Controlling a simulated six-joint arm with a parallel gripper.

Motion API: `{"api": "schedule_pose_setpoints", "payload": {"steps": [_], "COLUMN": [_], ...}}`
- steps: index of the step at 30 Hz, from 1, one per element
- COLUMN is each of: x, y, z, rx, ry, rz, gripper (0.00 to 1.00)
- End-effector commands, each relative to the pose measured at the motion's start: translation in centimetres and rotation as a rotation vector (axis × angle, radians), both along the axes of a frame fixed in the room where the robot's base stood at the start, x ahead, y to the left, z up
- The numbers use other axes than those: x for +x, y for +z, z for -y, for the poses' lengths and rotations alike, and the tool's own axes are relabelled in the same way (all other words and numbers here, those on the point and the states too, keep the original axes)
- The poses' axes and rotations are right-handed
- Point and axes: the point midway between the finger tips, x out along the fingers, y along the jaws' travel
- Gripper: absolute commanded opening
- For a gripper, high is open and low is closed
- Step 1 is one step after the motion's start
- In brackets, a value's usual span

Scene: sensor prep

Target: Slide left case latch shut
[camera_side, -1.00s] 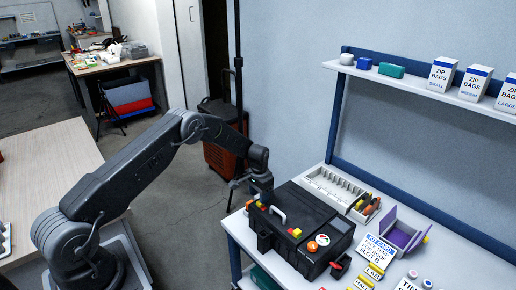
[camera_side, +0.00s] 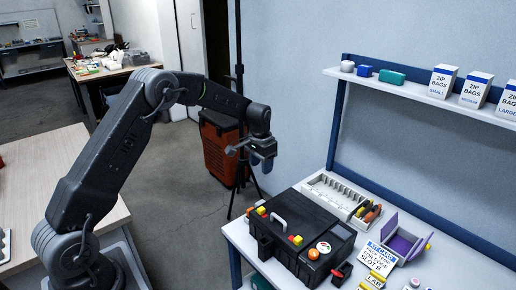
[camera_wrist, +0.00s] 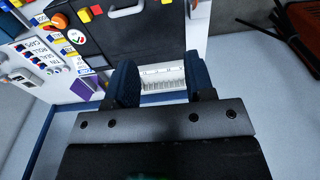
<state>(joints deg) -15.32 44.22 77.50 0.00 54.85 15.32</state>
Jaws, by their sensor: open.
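The black case (camera_side: 290,222) lies closed on the workbench, with a grey handle (camera_side: 279,222) on its near long side. Small yellow and red pieces, apparently the latches, sit on either side of the handle: the left one (camera_side: 262,211) and the right one (camera_side: 297,240). I cannot tell whether the left latch is fully shut. My gripper (camera_side: 262,162) is open and empty, in the air above and behind the case's left end, touching nothing. In the wrist view the case (camera_wrist: 135,40) lies beyond my fingers (camera_wrist: 160,82).
A white compartment tray (camera_side: 333,195) stands behind the case. A purple box (camera_side: 405,245) and label cards (camera_side: 376,255) lie to its right. A shelf (camera_side: 400,87) with zip-bag boxes hangs above. An orange and black trolley (camera_side: 220,145) stands beyond the bench. Air around my gripper is clear.

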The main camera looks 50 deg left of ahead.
Motion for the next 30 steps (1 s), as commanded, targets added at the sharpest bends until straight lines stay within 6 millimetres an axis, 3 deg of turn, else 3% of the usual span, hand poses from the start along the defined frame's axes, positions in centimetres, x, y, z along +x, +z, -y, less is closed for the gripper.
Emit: {"api": "schedule_pose_setpoints", "payload": {"steps": [9,15,21,30], "x": [-2.2,-3.8,-4.8,-5.0], "y": [5.4,7.9,9.2,9.5], "z": [2.3,3.5,4.2,4.4], "rx": [0.01,0.014,0.016,0.016], "ry": [-0.001,-0.001,-0.001,-0.001], "rz": [0.051,0.078,0.092,0.095], "gripper": [0.49,0.49,0.49,0.49]}}
